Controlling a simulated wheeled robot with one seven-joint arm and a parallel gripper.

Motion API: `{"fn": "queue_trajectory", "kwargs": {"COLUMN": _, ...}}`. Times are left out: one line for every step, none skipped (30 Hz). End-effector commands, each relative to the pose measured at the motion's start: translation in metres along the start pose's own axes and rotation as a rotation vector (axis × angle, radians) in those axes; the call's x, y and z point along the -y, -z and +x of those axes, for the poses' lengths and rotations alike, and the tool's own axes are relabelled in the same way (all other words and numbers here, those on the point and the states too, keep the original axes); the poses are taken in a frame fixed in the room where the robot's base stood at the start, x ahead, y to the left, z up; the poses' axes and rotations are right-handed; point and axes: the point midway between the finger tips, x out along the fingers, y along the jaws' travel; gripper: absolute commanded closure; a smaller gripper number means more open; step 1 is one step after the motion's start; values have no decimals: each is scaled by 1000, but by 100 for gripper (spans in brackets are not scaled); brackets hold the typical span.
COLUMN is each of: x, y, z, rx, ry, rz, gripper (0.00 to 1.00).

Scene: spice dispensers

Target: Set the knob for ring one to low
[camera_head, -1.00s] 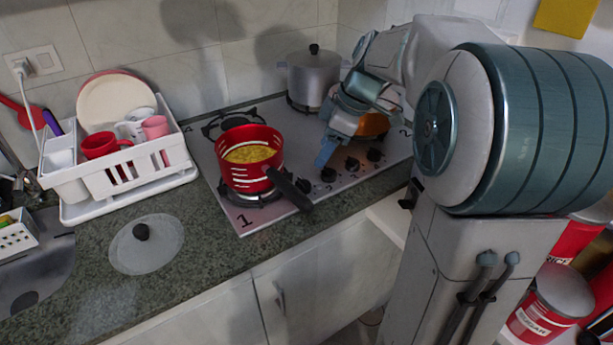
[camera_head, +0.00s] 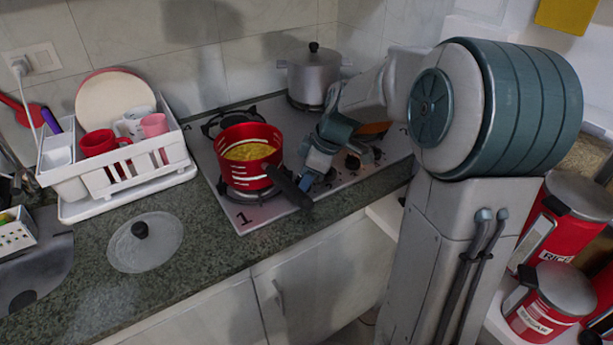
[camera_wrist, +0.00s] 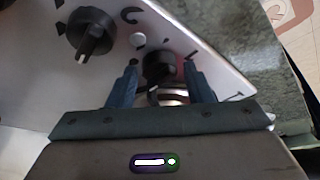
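The grey stove top (camera_head: 345,185) carries a row of black knobs along its front edge. In the wrist view, a small black knob (camera_wrist: 158,66) lies between the two fingers of my gripper (camera_wrist: 160,72), with a narrow gap seen on each side. The fingers are open; contact with the knob cannot be made out. A larger-looking black knob (camera_wrist: 90,34) with a pale pointer mark is up and left of them. In the head view my gripper (camera_head: 306,180) is low beside the red pot's handle and hides the knob there. The printed ring number 1 (camera_head: 243,218) is at the stove's front left corner.
A red pot (camera_head: 250,172) with yellow food sits on the front left ring, its black handle (camera_head: 291,188) reaching close to my gripper. A grey lidded pot (camera_head: 313,75) stands at the back. A glass lid (camera_head: 146,243) lies on the counter.

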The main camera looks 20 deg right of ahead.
Motion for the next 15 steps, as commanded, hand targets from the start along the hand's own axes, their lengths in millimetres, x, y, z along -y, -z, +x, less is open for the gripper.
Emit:
{"fn": "queue_trajectory", "kwargs": {"x": 0, "y": 0, "z": 0, "rx": 0, "ry": 0, "rz": 0, "gripper": 68}}
{"fn": "queue_trajectory", "kwargs": {"x": 0, "y": 0, "z": 0, "rx": 0, "ry": 0, "rz": 0, "gripper": 77}}
{"fn": "queue_trajectory", "kwargs": {"x": 0, "y": 0, "z": 0, "rx": 0, "ry": 0, "rz": 0, "gripper": 88}}
{"fn": "queue_trajectory", "kwargs": {"x": 0, "y": 0, "z": 0, "rx": 0, "ry": 0, "rz": 0, "gripper": 88}}
{"fn": "queue_trajectory", "kwargs": {"x": 0, "y": 0, "z": 0, "rx": 0, "ry": 0, "rz": 0, "gripper": 88}}
{"fn": "queue_trajectory", "kwargs": {"x": 0, "y": 0, "z": 0, "rx": 0, "ry": -1, "rz": 0, "gripper": 88}}
{"fn": "queue_trajectory", "kwargs": {"x": 0, "y": 0, "z": 0, "rx": 0, "ry": -1, "rz": 1, "gripper": 88}}
{"fn": "queue_trajectory", "kwargs": {"x": 0, "y": 0, "z": 0, "rx": 0, "ry": -1, "rz": 2, "gripper": 88}}
{"fn": "queue_trajectory", "kwargs": {"x": 0, "y": 0, "z": 0, "rx": 0, "ry": -2, "rz": 4, "gripper": 88}}
{"fn": "queue_trajectory", "kwargs": {"x": 0, "y": 0, "z": 0, "rx": 0, "ry": -4, "rz": 7, "gripper": 88}}
{"fn": "queue_trajectory", "kwargs": {"x": 0, "y": 0, "z": 0, "rx": 0, "ry": -6, "rz": 11, "gripper": 88}}
{"fn": "queue_trajectory", "kwargs": {"x": 0, "y": 0, "z": 0, "rx": 0, "ry": -9, "rz": 18, "gripper": 88}}
{"fn": "queue_trajectory", "kwargs": {"x": 0, "y": 0, "z": 0, "rx": 0, "ry": -12, "rz": 25, "gripper": 88}}
{"fn": "queue_trajectory", "kwargs": {"x": 0, "y": 0, "z": 0, "rx": 0, "ry": -16, "rz": 32, "gripper": 88}}
{"fn": "queue_trajectory", "kwargs": {"x": 0, "y": 0, "z": 0, "rx": 0, "ry": -22, "rz": 46, "gripper": 88}}
